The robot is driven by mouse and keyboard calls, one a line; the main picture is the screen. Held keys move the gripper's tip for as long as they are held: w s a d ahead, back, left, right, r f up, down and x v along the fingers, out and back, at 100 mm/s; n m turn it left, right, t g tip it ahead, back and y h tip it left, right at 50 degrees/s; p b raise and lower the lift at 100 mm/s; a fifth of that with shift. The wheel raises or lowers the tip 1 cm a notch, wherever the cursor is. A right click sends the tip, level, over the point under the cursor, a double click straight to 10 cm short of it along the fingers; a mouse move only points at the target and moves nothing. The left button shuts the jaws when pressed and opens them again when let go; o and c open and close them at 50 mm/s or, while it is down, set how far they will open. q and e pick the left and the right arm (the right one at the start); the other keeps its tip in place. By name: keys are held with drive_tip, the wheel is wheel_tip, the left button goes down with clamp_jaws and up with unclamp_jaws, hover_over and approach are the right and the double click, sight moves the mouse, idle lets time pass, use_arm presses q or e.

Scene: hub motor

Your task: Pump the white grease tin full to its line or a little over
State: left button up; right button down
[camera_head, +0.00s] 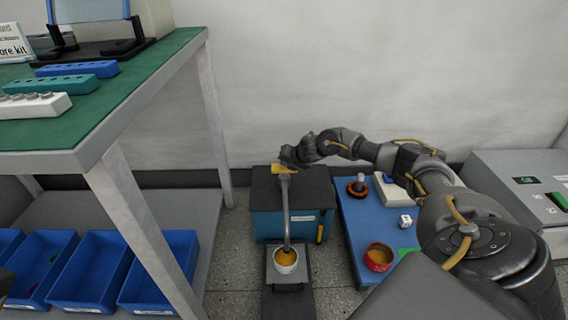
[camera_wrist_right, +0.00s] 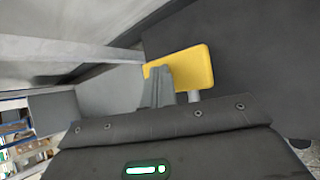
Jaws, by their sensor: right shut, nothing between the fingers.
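The white tin (camera_head: 286,262) stands upright on a small dark stand under the end of the grey spout (camera_head: 287,225). Yellow-orange grease shows inside it; I cannot make out its line or the exact level. The pump is a blue box (camera_head: 268,226) with a dark top, and a yellow pad (camera_head: 284,169) sits above it. My right gripper (camera_head: 288,158) is shut and empty, right at the yellow pad. In the right wrist view the fingers (camera_wrist_right: 160,85) overlap the pad (camera_wrist_right: 195,68); I cannot tell whether they touch it.
Right of the pump, a blue platform (camera_head: 352,230) holds a red tin (camera_head: 379,257) with orange content, a white cube (camera_head: 405,221) and a dark orange-rimmed part (camera_head: 357,186). A green-topped table (camera_head: 130,85) and blue bins (camera_head: 90,270) stand left. A grey case (camera_head: 515,175) is far right.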

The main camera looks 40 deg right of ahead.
drive_tip(key=shift+r+p, duration=0.4)
drive_tip(key=shift+r, duration=0.2)
drive_tip(key=shift+r, duration=0.1)
wheel_tip(320, 180, up, 5)
drive_tip(key=p, duration=0.5)
idle(0.6)
